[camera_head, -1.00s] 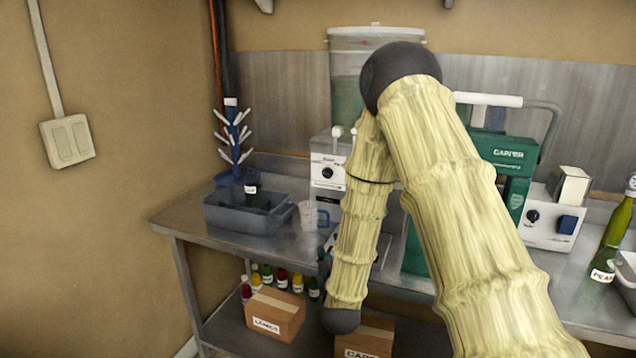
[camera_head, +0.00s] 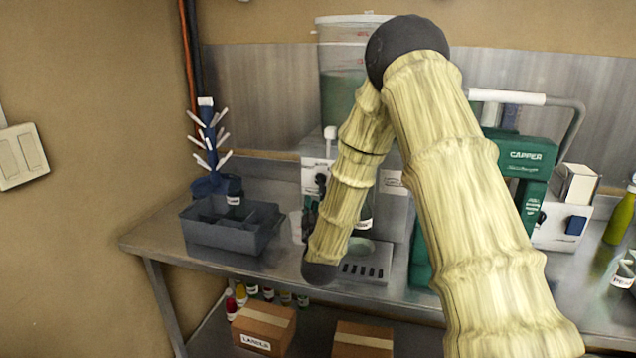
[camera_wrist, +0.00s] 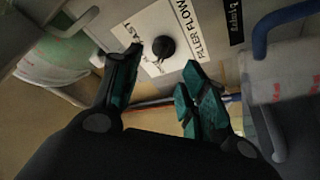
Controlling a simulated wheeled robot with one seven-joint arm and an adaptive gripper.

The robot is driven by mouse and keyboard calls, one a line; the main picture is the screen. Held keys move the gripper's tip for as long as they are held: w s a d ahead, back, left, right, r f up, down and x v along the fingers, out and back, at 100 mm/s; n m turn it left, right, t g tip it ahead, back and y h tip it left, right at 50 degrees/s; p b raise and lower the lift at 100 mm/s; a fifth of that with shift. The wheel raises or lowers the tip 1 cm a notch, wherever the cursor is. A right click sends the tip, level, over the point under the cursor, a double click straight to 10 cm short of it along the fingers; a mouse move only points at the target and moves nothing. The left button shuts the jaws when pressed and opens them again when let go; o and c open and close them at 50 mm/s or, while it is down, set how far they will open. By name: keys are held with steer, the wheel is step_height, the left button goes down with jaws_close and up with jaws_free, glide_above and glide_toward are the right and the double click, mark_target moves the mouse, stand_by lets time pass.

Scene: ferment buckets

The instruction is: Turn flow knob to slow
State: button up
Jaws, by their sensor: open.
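In the wrist view the flow knob (camera_wrist: 163,47) is a small dark round knob on a pale panel. A white label (camera_wrist: 187,28) reading "FILLER FLOW" lies beside it, and the word "FAST" shows on its other side. The way the knob points is too dark to tell. My gripper (camera_wrist: 161,84) is open and empty, its two dark green fingers spread short of the knob, with the knob showing between and beyond their tips. In the head view the filler (camera_head: 315,172) stands under a clear bucket (camera_head: 343,92) of greenish liquid; my arm hides part of it and my gripper.
In the head view a grey divided bin (camera_head: 230,240) is left of the filler on the steel table (camera_head: 150,240). A green capper (camera_head: 525,165) stands to the right.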

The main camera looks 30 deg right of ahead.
mark_target(318, 182)
steer(key=p+x, duration=0.1)
steer(key=x, duration=0.6)
steer(key=shift+w+f, duration=0.15)
steer(key=c, duration=0.8)
